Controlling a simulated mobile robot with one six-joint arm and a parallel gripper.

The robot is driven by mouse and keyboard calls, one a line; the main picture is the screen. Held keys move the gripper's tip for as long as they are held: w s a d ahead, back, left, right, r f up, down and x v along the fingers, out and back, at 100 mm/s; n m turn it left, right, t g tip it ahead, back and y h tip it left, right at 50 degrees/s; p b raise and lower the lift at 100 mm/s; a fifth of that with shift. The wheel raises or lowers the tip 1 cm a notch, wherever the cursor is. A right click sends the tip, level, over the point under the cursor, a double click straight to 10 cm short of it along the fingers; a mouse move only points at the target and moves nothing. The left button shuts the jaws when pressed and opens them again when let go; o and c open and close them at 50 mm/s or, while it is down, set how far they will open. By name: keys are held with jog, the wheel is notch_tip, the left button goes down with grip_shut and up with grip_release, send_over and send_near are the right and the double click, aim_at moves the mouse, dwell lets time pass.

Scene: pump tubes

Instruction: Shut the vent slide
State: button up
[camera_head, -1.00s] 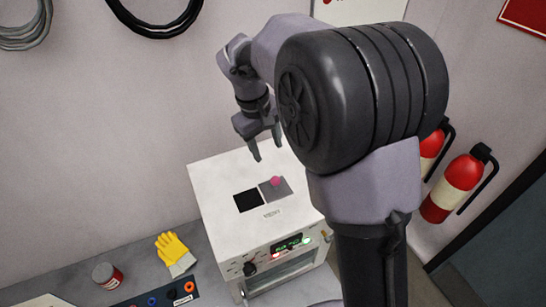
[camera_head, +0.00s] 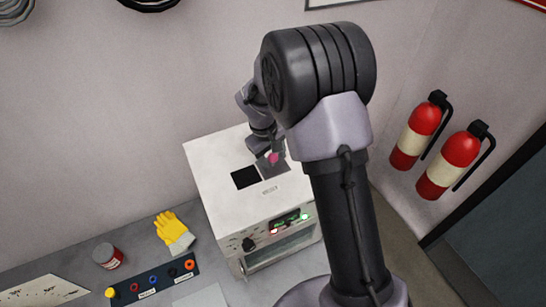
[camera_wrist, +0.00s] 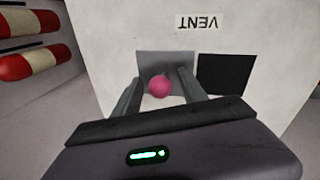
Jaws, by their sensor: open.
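The vent slide (camera_head: 278,168) is a grey plate with a pink knob (camera_head: 273,157) on top of the white box (camera_head: 215,165). Beside it on the left in the head view is the black vent opening (camera_head: 245,177), uncovered. In the wrist view the grey slide (camera_wrist: 165,62), the pink knob (camera_wrist: 160,86) and the black opening (camera_wrist: 226,73) show below an upside-down VENT label (camera_wrist: 202,21). My gripper (camera_wrist: 158,84) is open, with one finger on each side of the knob. In the head view my gripper (camera_head: 272,153) is low over the slide, partly hidden by my arm.
A yellow glove (camera_head: 172,230), a red-labelled can (camera_head: 107,256) and a dark strip with coloured sockets (camera_head: 152,280) are on the bench left of the box. Fire extinguishers (camera_head: 450,160) hang on the wall at right. The box front has lit indicators and a black knob (camera_head: 248,245).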

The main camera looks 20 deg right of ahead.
grip_shut()
dwell(1.4)
